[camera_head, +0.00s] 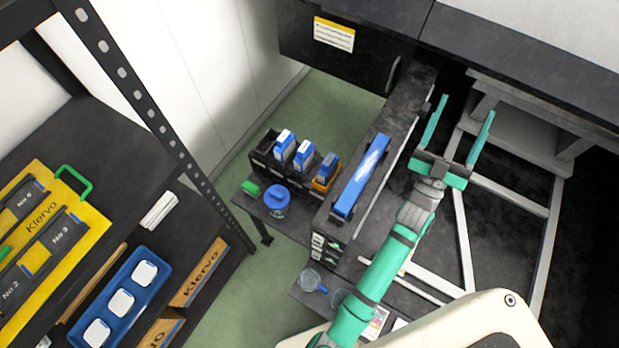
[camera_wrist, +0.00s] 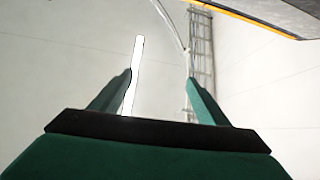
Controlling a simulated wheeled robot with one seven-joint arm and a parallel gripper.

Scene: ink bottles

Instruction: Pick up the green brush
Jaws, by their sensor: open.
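No green brush is clearly recognisable. A small green object (camera_head: 250,189) lies at the left end of a low dark shelf, beside a blue round container (camera_head: 276,200); it is too small to tell whether it is the brush. A green loop handle (camera_head: 75,183) stands at a yellow Klervo case (camera_head: 88,250) on the left rack. My gripper (camera_head: 465,106) is open and empty at the upper right, far from both green objects. In the wrist view its two fingers (camera_wrist: 158,78) are apart, with only pale wall and a distant frame beyond.
A blue tray (camera_head: 143,311) with white-capped bottles sits on the left rack. A black cabinet (camera_head: 350,65) hangs above. Green floor (camera_head: 320,115) is clear.

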